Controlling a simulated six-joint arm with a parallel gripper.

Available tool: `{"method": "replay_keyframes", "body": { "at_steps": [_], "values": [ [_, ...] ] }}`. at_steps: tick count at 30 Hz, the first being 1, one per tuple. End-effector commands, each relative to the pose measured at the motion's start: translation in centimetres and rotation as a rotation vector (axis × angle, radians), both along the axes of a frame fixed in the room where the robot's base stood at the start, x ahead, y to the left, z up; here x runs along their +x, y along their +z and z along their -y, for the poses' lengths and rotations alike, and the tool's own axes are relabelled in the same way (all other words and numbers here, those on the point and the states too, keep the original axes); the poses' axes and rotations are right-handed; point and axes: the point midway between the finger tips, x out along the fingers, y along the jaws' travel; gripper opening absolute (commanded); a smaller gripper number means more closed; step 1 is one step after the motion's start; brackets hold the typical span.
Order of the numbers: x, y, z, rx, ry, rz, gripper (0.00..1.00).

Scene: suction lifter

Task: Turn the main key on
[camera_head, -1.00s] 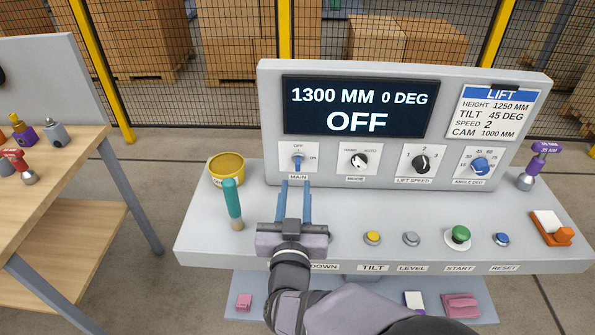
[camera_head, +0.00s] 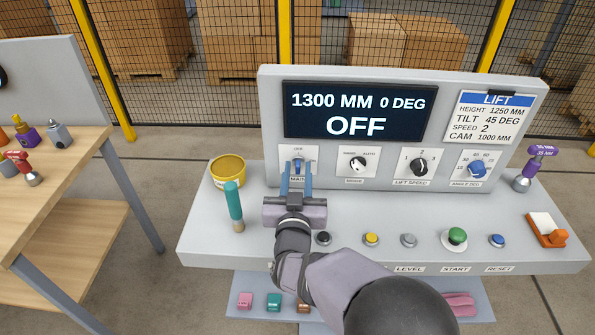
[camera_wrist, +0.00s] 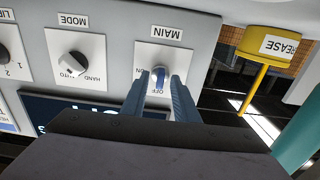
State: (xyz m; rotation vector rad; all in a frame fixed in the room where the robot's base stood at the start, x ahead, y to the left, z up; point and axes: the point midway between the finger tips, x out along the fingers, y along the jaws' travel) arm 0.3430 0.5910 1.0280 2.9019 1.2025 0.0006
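The main key (camera_head: 298,166) is a small blue and silver switch on a white plate marked MAIN, at the left of the upright panel. It also shows in the wrist view (camera_wrist: 158,79), where its blue handle lines up with OFF. My gripper (camera_head: 297,170) is open in front of the plate. In the wrist view its blue fingertips (camera_wrist: 160,81) lie one on each side of the key, with a narrow gap visible. I cannot tell how deep they reach around it. The display (camera_head: 357,109) reads 1300 MM, 0 DEG, OFF.
A teal-handled lever (camera_head: 234,205) and a yellow grease tub (camera_head: 228,170) stand left of my gripper. The mode knob (camera_head: 358,164) is to the right. Several push buttons line the console, including a green one (camera_head: 457,236). A wooden bench (camera_head: 75,190) is at left.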

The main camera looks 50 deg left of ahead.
Motion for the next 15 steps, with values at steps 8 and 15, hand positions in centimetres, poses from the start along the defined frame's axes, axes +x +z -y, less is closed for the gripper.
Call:
{"method": "replay_keyframes", "body": {
  "at_steps": [8, 15],
  "values": [
    [-0.02, 0.00, 0.02, 0.000, 0.000, 0.000, 0.00],
    [-0.03, -0.04, 0.03, 0.006, 0.000, -0.006, 0.00]
  ]
}}
